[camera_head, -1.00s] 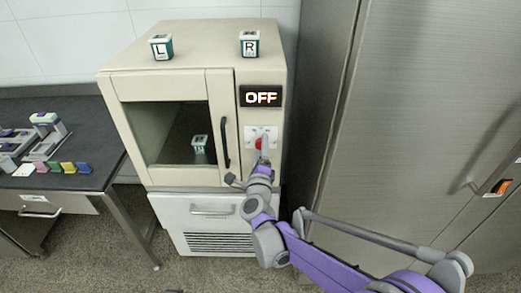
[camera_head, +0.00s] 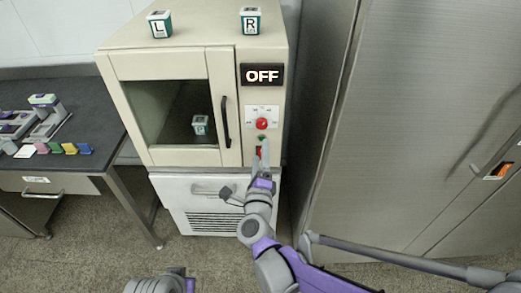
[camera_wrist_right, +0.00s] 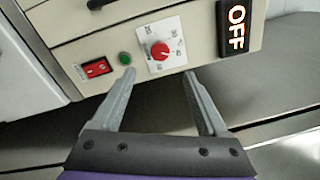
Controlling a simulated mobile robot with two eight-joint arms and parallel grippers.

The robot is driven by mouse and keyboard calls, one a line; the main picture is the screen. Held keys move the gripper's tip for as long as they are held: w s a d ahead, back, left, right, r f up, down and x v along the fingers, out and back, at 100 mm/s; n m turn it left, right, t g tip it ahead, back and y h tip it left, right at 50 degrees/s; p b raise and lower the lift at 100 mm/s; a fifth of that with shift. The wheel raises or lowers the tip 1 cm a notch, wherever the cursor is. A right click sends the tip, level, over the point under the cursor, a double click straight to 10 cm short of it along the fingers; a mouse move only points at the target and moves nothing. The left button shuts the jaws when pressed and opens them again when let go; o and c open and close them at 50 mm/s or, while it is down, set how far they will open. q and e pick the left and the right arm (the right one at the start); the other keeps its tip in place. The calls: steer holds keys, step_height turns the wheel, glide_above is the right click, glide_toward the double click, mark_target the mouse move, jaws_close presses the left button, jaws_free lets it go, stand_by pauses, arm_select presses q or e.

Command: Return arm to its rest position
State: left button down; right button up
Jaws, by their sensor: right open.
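My right gripper (camera_head: 262,158) is in front of the beige mill's control panel, below the red knob (camera_head: 262,124). In the right wrist view its two fingers (camera_wrist_right: 160,95) are spread apart with nothing between them. The red knob (camera_wrist_right: 160,50) on its white dial plate, a green button (camera_wrist_right: 125,58) and a red switch (camera_wrist_right: 97,67) lie beyond the fingertips. The display (camera_head: 262,75) reads OFF. At the bottom of the head view a grey and purple part of my left arm shows; its fingers are not visible.
The mill (camera_head: 180,61) has a closed windowed door with a container (camera_head: 200,125) marked behind the glass. Containers L (camera_head: 160,24) and R (camera_head: 250,20) stand on top. A dark table (camera_head: 95,125) with colored pieces is at left. A tall metal cabinet (camera_head: 420,130) stands close on the right.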

stand_by(0.4)
steer(key=s+d+r+n+g+y+p, duration=0.3)
steer(key=s+r+n+g+y+p, duration=0.25)
steer(key=n, duration=0.85)
steer(key=s+d+f+n+g+h+p, duration=0.2)
steer(key=s+d+f+n+g, duration=0.2)
steer(key=s+d, duration=0.3)
steer(key=s+d+f+n+g+h+p, duration=0.2)
steer(key=s+d, duration=0.6)
steer(key=s, duration=0.6)
step_height(320, 180, down, 2)
steer(key=n+g+h, duration=0.1)
steer(key=n, duration=0.1)
steer(key=shift+f+n+g, duration=0.25)
steer(key=shift+n+g, duration=0.05)
steer(key=shift+g, duration=0.05)
steer(key=shift+c, duration=0.2)
